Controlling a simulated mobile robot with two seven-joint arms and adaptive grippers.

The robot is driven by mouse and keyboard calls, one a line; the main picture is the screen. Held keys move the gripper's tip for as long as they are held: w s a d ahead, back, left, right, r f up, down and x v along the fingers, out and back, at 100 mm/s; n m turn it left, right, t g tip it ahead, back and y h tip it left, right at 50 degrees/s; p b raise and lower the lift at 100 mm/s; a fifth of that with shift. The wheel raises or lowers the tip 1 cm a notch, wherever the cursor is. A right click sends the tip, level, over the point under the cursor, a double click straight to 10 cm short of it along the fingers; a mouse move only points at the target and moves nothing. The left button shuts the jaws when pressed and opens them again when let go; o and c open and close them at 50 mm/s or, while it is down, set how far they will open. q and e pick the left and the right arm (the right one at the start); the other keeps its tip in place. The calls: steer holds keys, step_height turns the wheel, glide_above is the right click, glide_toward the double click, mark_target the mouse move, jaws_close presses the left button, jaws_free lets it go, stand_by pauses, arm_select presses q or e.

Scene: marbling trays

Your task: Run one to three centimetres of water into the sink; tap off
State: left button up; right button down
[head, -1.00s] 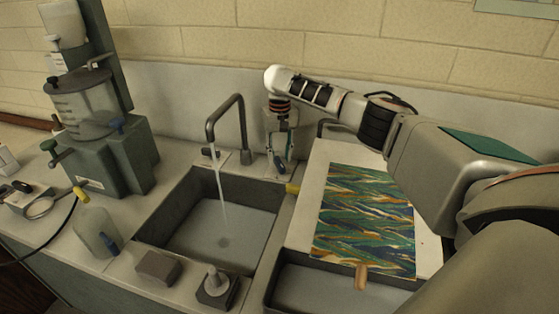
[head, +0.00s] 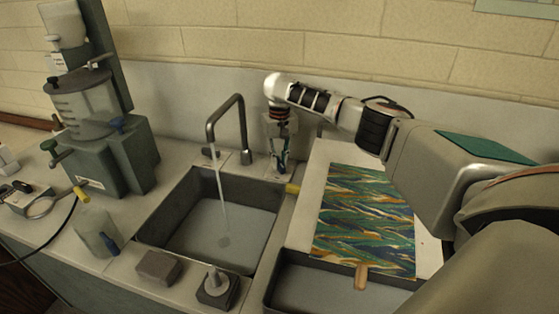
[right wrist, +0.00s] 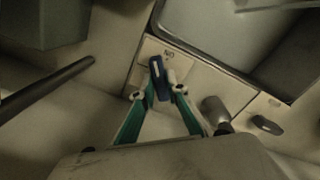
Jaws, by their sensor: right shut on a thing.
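The grey tap (head: 226,103) stands behind the dark-walled sink (head: 184,200). A stream of water (head: 221,190) runs from its spout to the sink floor. A shallow pale layer (head: 205,232) covers the floor, with the drain (head: 223,241) visible; I cannot tell its depth. My right gripper (head: 280,168) reaches down at the sink's back right corner. In the right wrist view its teal fingers (right wrist: 168,91) are shut on a blue lever (right wrist: 158,76) beside a small labelled plate (right wrist: 169,54). The sink also shows there (right wrist: 205,32). My left gripper is out of view.
A patterned sheet (head: 365,220) lies on a pale board right of the sink, above a second tray (head: 290,262). A grey block (head: 158,266) and a dispenser (head: 216,287) stand at the front edge. A bottle (head: 97,232) and a machine (head: 112,155) stand left.

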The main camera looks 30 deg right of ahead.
steer(key=n, duration=0.5)
steer(key=shift+n, duration=0.4)
steer(key=n, duration=0.4)
steer(key=shift+r+n, duration=0.1)
steer(key=shift+n, duration=0.3)
steer(key=c, duration=2)
jaws_free()
step_height(320, 180, up, 12)
